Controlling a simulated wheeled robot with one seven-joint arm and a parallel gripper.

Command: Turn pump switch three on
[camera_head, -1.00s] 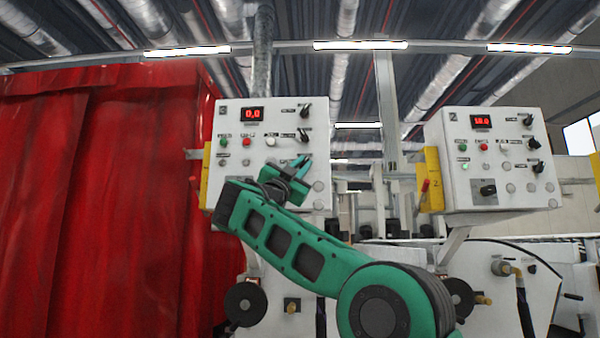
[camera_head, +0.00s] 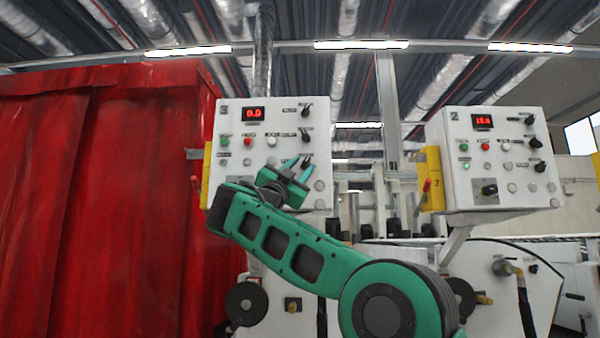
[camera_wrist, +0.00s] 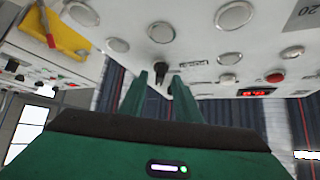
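The left white control panel (camera_head: 290,125), with a label that looks like a 3 and a red 0.0 display, faces me in the head view. Two black rotary switches, an upper one (camera_head: 306,110) and a middle one (camera_head: 305,134), sit at its right side. A lower black switch (camera_head: 307,159) is partly hidden by my gripper. My gripper (camera_head: 300,166) is open in front of it. In the wrist view my gripper (camera_wrist: 161,76) has its fingers apart, with a black switch (camera_wrist: 160,72) showing between the tips. I cannot tell whether they touch it.
A second panel (camera_head: 492,180), labelled 2 and with a lit red display, stands to the right. A yellow box (camera_head: 433,178) with a red handle is on its left side. A red curtain (camera_head: 100,200) fills the left. Machine parts stand below the panels.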

